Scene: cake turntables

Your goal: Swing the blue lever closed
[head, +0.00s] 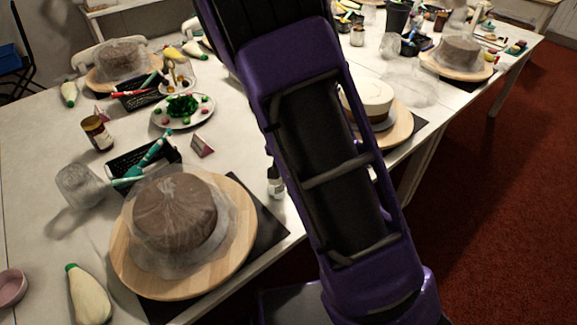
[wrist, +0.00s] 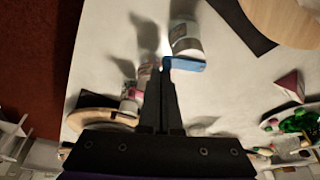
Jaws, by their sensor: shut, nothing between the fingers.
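The blue lever (wrist: 187,64) shows in the wrist view as a short flat bar. It lies at the lower end of a pale cylindrical bottle (wrist: 186,40); how they are joined is unclear. My gripper (wrist: 165,66) is shut and empty, its fingertips at the left end of the blue lever. I cannot tell whether they touch it. In the head view a small white bottle (head: 276,185) stands beside my purple arm, but no blue lever can be made out there and my gripper is hidden.
A wooden turntable (head: 125,277) with a wrapped brown cake stands on a black mat (head: 268,221) at the front. A plate of green pieces (head: 160,119) and a pink card (head: 202,146) are behind. Another turntable (head: 403,127) is right of my arm. Red floor lies past the table edge.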

